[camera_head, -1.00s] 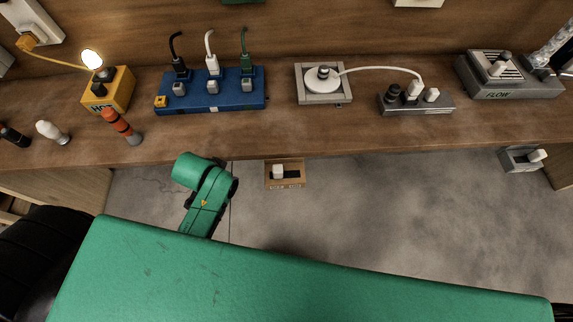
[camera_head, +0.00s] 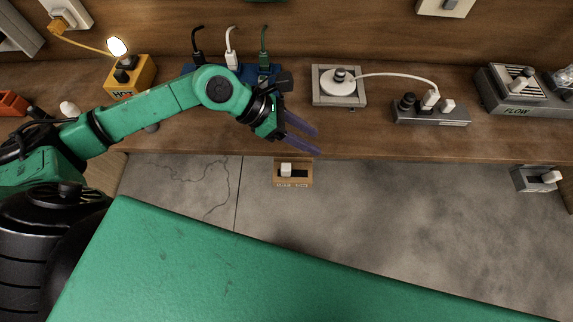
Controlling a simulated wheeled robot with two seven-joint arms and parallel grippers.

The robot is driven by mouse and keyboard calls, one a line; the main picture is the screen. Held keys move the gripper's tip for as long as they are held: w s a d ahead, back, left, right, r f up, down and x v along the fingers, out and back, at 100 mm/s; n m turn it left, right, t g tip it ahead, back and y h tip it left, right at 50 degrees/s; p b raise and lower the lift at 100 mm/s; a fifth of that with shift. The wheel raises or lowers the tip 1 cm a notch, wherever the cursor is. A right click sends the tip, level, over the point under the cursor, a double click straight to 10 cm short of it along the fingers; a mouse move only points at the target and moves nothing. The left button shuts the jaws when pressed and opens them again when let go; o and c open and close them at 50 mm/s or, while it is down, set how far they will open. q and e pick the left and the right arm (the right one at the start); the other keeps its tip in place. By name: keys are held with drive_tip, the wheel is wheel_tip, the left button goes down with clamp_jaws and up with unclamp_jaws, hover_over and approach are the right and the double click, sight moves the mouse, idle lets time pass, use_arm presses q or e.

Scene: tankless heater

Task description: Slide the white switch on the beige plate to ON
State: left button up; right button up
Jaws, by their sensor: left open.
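The beige plate (camera_head: 293,182) hangs at the front edge of the wooden bench, near the middle of the head view. Its white switch (camera_head: 286,170) sits at the left end of a dark slot. The lettering below the slot is too small to read. My left gripper (camera_head: 318,141) is open and empty, its purple fingers pointing right and slightly down. It is above and to the right of the plate in the picture, apart from the switch. My right gripper is not in view.
My left arm covers part of the blue power strip (camera_head: 262,72). A grey plate with a round white plug (camera_head: 340,99), a grey socket strip (camera_head: 430,117) and a FLOW box (camera_head: 515,95) stand right. Another grey switch box (camera_head: 535,180) hangs at the bench edge.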

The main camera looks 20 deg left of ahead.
sight(286, 166)
use_arm(q)
drive_tip(key=a+f+m+g+y, duration=0.15)
drive_tip(key=a+f+y, duration=0.4)
drive_tip(key=a, duration=0.55)
drive_tip(key=p+x, duration=0.1)
drive_tip(key=x, duration=0.7)
drive_tip(key=d+p+x, duration=0.1)
drive_tip(key=x, duration=0.4)
drive_tip(key=shift+s+p, duration=0.1)
drive_tip(key=shift+p, duration=0.25)
drive_tip(key=shift+d+f, duration=0.2)
drive_tip(key=shift+f, duration=0.3)
clamp_jaws()
drive_tip(key=shift+t, duration=0.25)
drive_tip(key=shift+r, duration=0.1)
